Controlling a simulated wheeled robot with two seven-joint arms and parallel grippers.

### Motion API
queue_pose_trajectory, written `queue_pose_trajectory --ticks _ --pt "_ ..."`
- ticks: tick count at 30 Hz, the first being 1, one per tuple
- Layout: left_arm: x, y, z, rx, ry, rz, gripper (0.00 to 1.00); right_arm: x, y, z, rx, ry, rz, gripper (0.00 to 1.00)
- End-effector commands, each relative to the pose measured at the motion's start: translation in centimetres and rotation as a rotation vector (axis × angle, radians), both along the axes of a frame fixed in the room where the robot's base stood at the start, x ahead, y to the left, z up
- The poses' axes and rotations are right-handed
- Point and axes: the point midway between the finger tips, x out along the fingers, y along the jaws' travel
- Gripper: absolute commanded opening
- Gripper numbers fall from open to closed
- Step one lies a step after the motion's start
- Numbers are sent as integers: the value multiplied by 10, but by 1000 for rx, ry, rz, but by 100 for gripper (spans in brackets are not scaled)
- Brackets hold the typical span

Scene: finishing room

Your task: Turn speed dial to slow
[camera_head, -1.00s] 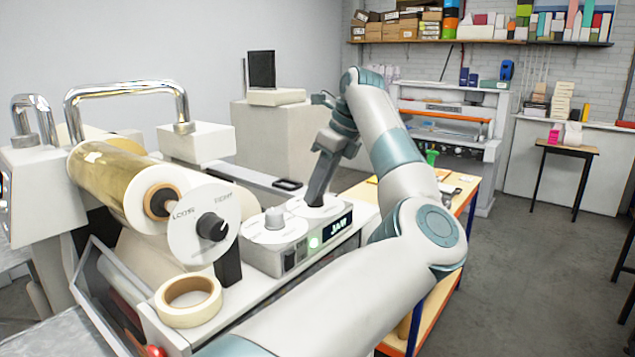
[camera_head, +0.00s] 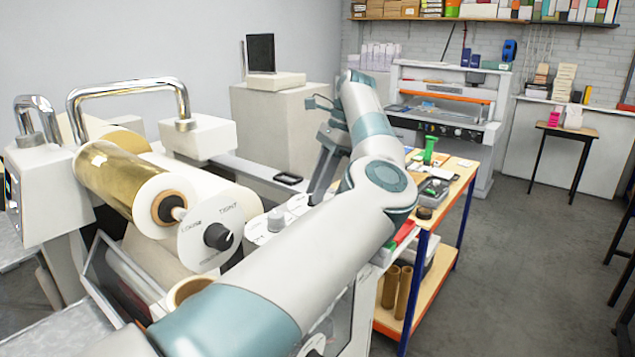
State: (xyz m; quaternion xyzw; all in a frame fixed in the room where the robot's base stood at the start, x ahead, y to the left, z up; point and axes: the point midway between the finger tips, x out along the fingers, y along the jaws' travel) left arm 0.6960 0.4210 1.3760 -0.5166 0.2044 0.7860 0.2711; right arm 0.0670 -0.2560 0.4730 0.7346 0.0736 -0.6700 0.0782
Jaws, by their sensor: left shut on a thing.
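A control box at the laminating machine's edge carries two round white dials. The left dial (camera_head: 276,218) shows its knob and part of its plate; its markings are too small to read. My left gripper (camera_head: 314,198) points down at the right dial, tilted, and is shut on that dial's knob. My left forearm hides the fingertips, most of the right dial and the box's front display. I cannot read which dial is marked for speed. My right gripper is not in view.
A larger dial (camera_head: 217,237) marked LOOSE and TIGHT sits at the end of the gold foil roll (camera_head: 118,178). A wooden-topped workbench (camera_head: 459,187) with tools stands right.

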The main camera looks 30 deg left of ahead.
Motion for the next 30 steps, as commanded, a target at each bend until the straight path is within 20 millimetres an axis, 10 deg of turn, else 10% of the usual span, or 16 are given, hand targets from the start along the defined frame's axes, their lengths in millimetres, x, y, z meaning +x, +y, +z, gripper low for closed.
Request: queue_pose_trajectory --ticks 16,17,19,30 --pt "0 0 0 -1 -1 39 5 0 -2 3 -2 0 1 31" --pt "0 0 0 -1 -1 39 29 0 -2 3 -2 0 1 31" --pt "0 0 0 -1 -1 39 46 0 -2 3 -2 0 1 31" --pt "0 1 1 0 0 39 46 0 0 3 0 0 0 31"
